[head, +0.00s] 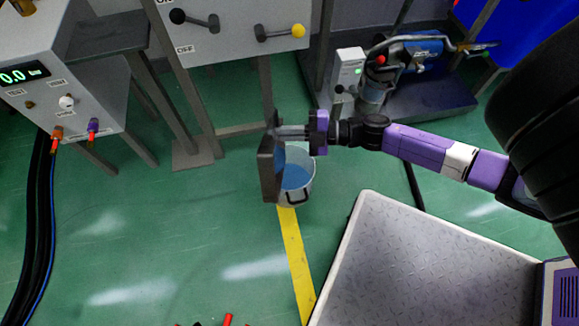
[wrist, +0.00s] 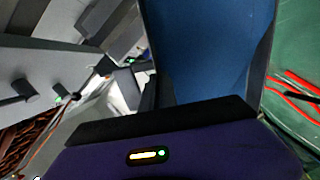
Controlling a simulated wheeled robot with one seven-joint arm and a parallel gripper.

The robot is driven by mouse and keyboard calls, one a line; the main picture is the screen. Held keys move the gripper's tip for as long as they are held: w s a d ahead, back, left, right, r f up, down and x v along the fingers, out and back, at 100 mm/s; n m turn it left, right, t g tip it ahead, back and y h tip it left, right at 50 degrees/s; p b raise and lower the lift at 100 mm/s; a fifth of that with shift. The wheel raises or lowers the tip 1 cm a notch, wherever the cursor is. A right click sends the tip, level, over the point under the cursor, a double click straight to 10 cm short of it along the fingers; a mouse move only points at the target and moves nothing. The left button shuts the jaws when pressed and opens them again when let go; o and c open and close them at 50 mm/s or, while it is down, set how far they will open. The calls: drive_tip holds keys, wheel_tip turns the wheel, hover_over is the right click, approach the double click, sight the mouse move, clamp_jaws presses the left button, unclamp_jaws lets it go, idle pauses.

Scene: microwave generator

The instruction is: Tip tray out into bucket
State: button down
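The tray (head: 268,170) is dark on the outside and stands nearly on edge, with a blue inner face toward the right. My gripper (head: 281,132) reaches in from the right and is shut on the tray's upper edge. The tray hangs at the left side of the bucket (head: 306,190), overlapping its rim in the head view; whether they touch I cannot tell. The bucket is pale, with a dark handle and blue inside, and stands on the floor. In the wrist view the tray (wrist: 208,50) fills the upper middle as a blue panel. Any contents of the tray cannot be made out.
A panel (head: 235,25) with knobs stands on metal legs behind. A meter box (head: 65,70) with cables is at left. A pump unit (head: 400,65) is on a dark platform at back right. The green floor (head: 180,240) at front left is mostly clear.

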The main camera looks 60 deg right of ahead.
drive_tip(key=shift+s+d+r+t+b, duration=0.1)
drive_tip(key=shift+s+d+t+b, duration=0.2)
drive_tip(key=shift+s+t+b, duration=0.55)
drive_tip(key=shift+s+d+y+b, duration=0.25)
drive_tip(key=shift+s+y+b, duration=0.2)
drive_tip(key=shift+b, duration=0.8)
